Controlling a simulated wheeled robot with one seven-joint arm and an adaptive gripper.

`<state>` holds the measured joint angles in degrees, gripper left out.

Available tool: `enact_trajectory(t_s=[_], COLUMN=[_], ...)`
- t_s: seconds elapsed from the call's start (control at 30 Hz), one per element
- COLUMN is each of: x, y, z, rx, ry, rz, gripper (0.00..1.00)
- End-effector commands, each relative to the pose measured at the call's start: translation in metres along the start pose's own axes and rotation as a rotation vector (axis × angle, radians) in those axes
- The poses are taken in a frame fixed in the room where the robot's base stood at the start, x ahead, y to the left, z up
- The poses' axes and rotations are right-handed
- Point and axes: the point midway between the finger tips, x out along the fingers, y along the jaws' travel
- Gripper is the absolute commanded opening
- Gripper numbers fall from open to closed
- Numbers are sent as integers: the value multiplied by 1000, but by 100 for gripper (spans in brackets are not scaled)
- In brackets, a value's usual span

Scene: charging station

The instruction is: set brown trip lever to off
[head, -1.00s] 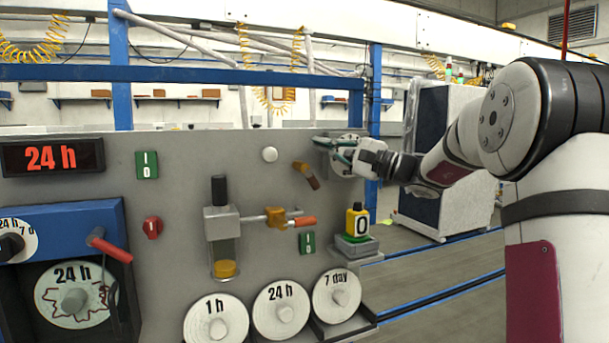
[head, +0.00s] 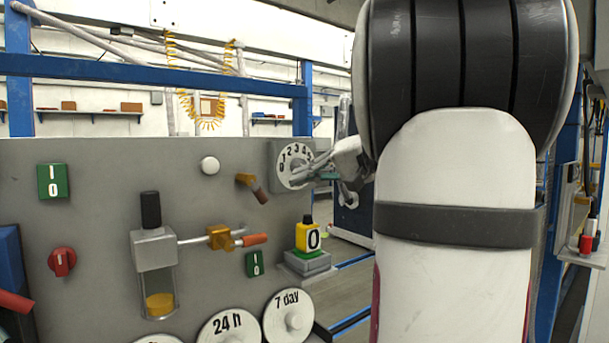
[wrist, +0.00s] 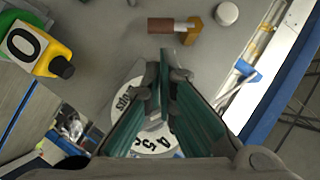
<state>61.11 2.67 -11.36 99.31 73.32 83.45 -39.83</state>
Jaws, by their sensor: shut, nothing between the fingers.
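The brown trip lever (head: 256,192) is on the grey panel, upper right of the valve assembly. It has an orange-brown mount, and its dark brown handle slopes down to the right. In the wrist view the brown lever (wrist: 173,25) lies beyond the fingertips, apart from them. My gripper (head: 318,170) is beside the lever to the right, in front of the numbered dial. Its green-padded fingers are shut and empty in the wrist view (wrist: 163,68). My arm hides the scene at the right of the head view.
The numbered dial (head: 291,158) lies close behind my gripper. A white round knob (head: 210,166) is left of the lever. Bare panel surrounds the lever.

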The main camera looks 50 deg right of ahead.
Motion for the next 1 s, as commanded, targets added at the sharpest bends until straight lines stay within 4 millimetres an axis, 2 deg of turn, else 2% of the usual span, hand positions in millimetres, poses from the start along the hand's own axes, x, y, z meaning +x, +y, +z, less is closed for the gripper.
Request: enact_trajectory(t_s=[0.2, 0.4, 1.0], x=[37, 57, 62], y=[0, -1, 1], z=[1, 0, 1], rx=[3, 2, 22], ry=[-3, -2, -1], rz=[-2, -2, -15], gripper=[0, 0, 0])
